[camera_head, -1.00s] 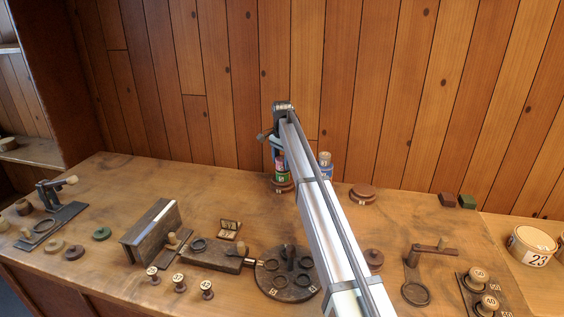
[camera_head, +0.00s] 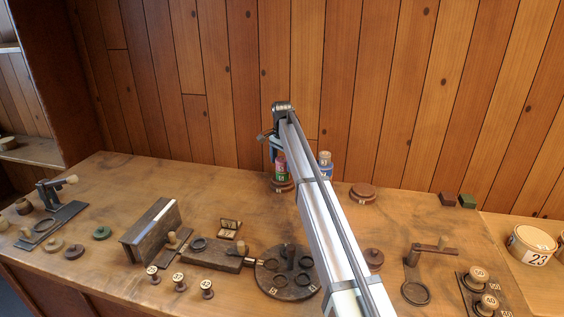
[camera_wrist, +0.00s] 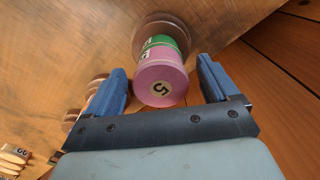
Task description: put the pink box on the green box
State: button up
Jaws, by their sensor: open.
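The pink box, a round can with a "5" on its end, shows in the wrist view (camera_wrist: 160,82), and in the head view (camera_head: 281,160). It sits on the green box (camera_wrist: 171,43), a round green piece with a pale label, also in the head view (camera_head: 282,176). The two look stacked and lined up, on a round brown base (camera_wrist: 158,25). My gripper (camera_wrist: 162,72) is open. Its blue fingers stand on either side of the pink box, with a visible gap at each side. In the head view my arm hides part of this area.
A blue container (camera_head: 325,166) stands close to the right of the stack. A brown disc (camera_head: 363,192) lies farther right. Dark red (camera_head: 448,199) and green (camera_head: 468,201) blocks lie at the back right. A round dark holder (camera_head: 262,283) stands in front.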

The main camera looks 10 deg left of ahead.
aim_at(282, 159)
notch_tip(282, 159, up, 12)
dwell(0.6)
jog(key=shift+o, duration=0.3)
